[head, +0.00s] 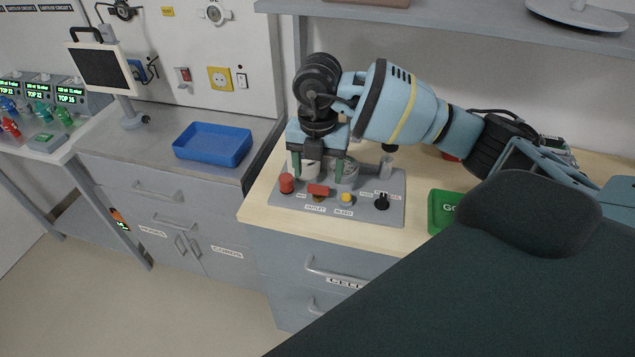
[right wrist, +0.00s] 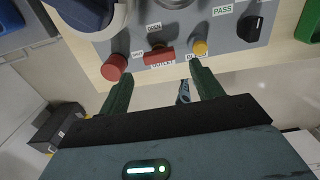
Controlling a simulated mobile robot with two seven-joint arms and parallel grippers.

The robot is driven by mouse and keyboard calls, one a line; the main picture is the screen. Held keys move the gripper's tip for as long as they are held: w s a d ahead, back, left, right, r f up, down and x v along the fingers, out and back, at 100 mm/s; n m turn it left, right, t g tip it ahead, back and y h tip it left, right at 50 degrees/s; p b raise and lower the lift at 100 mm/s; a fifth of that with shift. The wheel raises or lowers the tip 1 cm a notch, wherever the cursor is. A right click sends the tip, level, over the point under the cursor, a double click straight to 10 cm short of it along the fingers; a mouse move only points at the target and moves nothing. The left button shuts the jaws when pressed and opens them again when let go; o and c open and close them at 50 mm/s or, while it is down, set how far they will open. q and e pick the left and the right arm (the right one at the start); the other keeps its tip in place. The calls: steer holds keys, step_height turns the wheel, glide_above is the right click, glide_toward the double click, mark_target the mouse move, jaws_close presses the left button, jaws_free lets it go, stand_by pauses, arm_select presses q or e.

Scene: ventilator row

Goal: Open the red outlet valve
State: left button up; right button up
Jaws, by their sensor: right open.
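The red outlet valve (head: 318,190) is a short red bar handle on a grey panel, above the OUTLET label. In the right wrist view the handle (right wrist: 159,54) lies crosswise, with an OPEN label above it and another small label to its left. My right gripper (head: 318,168) points down over the panel. Its two green fingers are apart and nothing is between them. In the right wrist view the gripper's fingertips (right wrist: 160,76) are to either side of the handle's line, apart from it. My left gripper is not in view.
On the panel (head: 278,200), a red mushroom button (head: 286,183) is left of the valve. A yellow button (head: 347,199) and black knob (head: 382,202) are to its right. A green box (head: 443,210) stands further right. A blue tray (head: 213,145) lies on the left counter.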

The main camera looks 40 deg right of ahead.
mark_target(318, 188)
steer(key=shift+f, duration=2.25)
steer(key=c, duration=1)
